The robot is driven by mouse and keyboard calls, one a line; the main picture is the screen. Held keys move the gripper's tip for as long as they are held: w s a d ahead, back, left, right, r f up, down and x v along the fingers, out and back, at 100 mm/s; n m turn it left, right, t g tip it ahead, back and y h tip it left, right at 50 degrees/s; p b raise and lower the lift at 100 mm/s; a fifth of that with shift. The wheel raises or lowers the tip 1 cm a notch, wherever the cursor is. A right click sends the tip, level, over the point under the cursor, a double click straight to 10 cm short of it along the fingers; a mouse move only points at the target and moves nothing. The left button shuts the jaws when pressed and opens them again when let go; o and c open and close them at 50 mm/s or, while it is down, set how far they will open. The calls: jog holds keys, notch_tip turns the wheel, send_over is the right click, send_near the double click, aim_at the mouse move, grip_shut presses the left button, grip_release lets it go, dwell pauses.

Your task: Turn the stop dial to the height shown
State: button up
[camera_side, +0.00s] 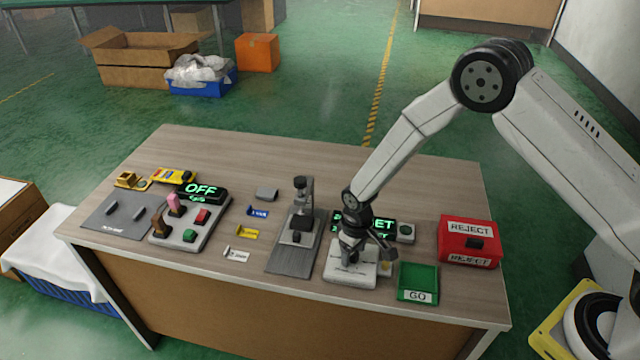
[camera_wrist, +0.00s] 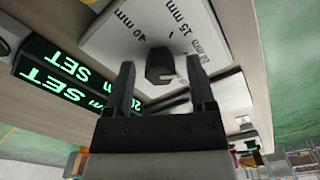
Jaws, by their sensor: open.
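The stop dial is a dark knob (camera_wrist: 159,64) on a light plate (camera_wrist: 105,42) marked 40 mm, 15 mm and a third, partly readable mm label. My gripper (camera_wrist: 162,84) is open, with one finger on each side of the knob in the wrist view; I cannot tell whether they touch it. In the side view my gripper (camera_side: 353,250) points down over the white dial block (camera_side: 345,276) and hides the knob.
A red REJECT box (camera_side: 468,243) and green GO tray (camera_side: 418,281) stand right of the dial block. A grey press-like stand (camera_side: 301,210) is to its left.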

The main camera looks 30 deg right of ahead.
jog(key=shift+r, duration=0.1)
jog(key=shift+r, duration=3.85)
jog(key=shift+s+d+r, duration=0.1)
jog(key=shift+d+r, duration=0.05)
jog(key=shift+r, duration=0.1)
jog(key=s+d+r+m+t, duration=0.1)
jog(key=s+d+r, duration=0.4)
jog(key=s, duration=0.3)
jog(key=s+d+r+m+t, duration=0.1)
jog(key=s+d+r+m, duration=0.1)
jog(key=s+d+r, duration=0.3)
jog(key=s+r, duration=0.1)
jog(key=s, duration=0.2)
jog(key=shift+d+r+t, duration=0.15)
jog(key=shift+r+t, duration=0.15)
